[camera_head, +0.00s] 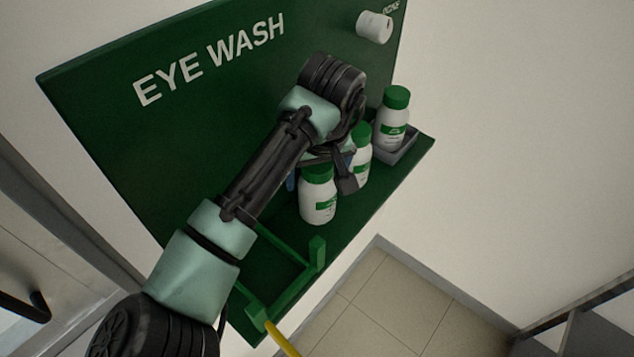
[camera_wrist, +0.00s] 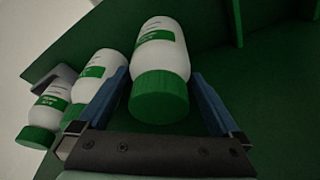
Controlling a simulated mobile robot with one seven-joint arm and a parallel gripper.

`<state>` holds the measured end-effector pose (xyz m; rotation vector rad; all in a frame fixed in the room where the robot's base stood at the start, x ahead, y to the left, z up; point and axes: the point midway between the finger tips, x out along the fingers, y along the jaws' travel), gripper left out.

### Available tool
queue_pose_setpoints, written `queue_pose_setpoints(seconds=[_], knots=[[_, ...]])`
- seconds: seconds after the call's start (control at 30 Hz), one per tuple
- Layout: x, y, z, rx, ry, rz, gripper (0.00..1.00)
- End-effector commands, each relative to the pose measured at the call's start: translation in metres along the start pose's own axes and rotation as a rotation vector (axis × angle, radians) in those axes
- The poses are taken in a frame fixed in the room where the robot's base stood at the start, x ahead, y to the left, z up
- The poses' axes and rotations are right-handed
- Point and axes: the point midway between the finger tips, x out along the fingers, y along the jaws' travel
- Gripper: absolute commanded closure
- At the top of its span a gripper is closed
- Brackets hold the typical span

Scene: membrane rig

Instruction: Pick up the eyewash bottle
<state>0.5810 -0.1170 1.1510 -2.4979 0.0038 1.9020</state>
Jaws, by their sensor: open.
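Several white eyewash bottles with green caps and green labels stand on the green shelf of the eye wash station. The nearest bottle (camera_head: 318,196) stands below my gripper in the head view. In the wrist view this bottle (camera_wrist: 160,58) lies between the two blue fingers of my gripper (camera_wrist: 163,95), which are apart. I cannot tell whether either finger touches it. A second bottle (camera_head: 362,152) is just beyond, partly hidden by my gripper; it shows left of the fingers in the wrist view (camera_wrist: 99,76). A third bottle (camera_head: 392,118) stands farthest, on a grey holder.
The green back board (camera_head: 150,130) reads EYE WASH and rises behind the bottles. A white round fitting (camera_head: 375,27) sticks out at its upper right. A green bracket (camera_head: 316,254) stands at the shelf's near end, beside a yellow bar (camera_head: 283,340).

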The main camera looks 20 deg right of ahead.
Motion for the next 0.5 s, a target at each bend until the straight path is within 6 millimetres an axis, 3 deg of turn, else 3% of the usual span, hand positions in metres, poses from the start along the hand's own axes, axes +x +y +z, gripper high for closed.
queue_pose_setpoints(seconds=[0.33, 0.5], knots=[[0.0091, 0.0002, 0.0004, 0.000, 0.001, 0.000, 0.02], [0.0088, 0.0003, 0.0003, 0.001, 0.001, 0.000, 0.32]])
